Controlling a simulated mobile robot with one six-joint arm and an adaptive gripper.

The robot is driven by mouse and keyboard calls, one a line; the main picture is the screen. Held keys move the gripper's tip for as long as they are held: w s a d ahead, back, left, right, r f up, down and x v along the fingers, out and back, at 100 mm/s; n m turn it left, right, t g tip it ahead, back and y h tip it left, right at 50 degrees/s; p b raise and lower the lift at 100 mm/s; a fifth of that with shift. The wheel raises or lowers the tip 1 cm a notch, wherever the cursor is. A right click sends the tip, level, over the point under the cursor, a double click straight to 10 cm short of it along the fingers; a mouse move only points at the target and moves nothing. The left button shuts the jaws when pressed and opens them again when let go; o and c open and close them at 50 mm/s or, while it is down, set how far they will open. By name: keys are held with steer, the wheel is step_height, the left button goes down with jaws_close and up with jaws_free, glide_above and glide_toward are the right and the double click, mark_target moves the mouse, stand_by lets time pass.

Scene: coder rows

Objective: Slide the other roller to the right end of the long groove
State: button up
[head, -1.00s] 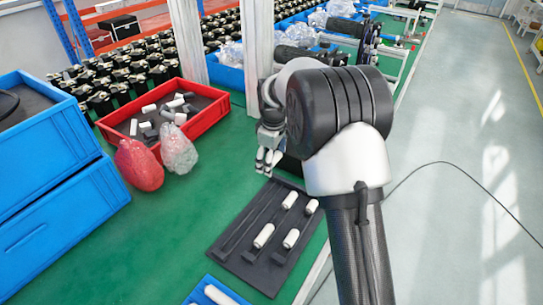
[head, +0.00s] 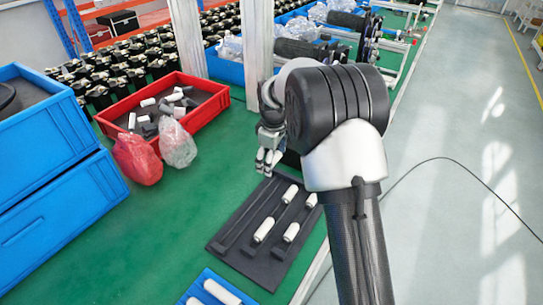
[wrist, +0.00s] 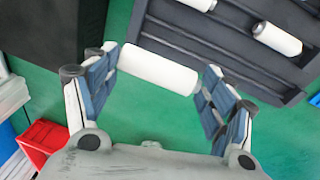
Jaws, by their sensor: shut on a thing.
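A black grooved tray (head: 230,238) lies on the green table, with white rollers (head: 264,230) in its grooves. Others on it are a second roller (head: 289,193), a third roller (head: 291,232) and one partly hidden by my arm. My gripper (head: 266,160) is beyond the far end of the tray. In the wrist view my gripper (wrist: 160,95) is shut on a white roller (wrist: 157,68), which lies crosswise between the fingers. The tray (wrist: 215,55) shows just beyond it, with two rollers at the top. Whether the held roller touches the tray I cannot tell.
A red bin (head: 203,124) of black and white parts stands at the back left. A red bag (head: 137,160) and a clear bag (head: 177,145) sit before it. Blue crates (head: 50,215) are at the left. A blue tray with white rollers (head: 220,292) is at the front.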

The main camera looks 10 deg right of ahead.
steer(key=shift+f+b, duration=2.85)
steer(key=shift+f, duration=2.7)
steer(key=shift+f, duration=0.15)
steer(key=o, duration=1.1)
steer(key=shift+w, duration=0.1)
steer(key=shift+o, duration=0.2)
step_height(320, 180, up, 12)
steer(key=s, duration=0.2)
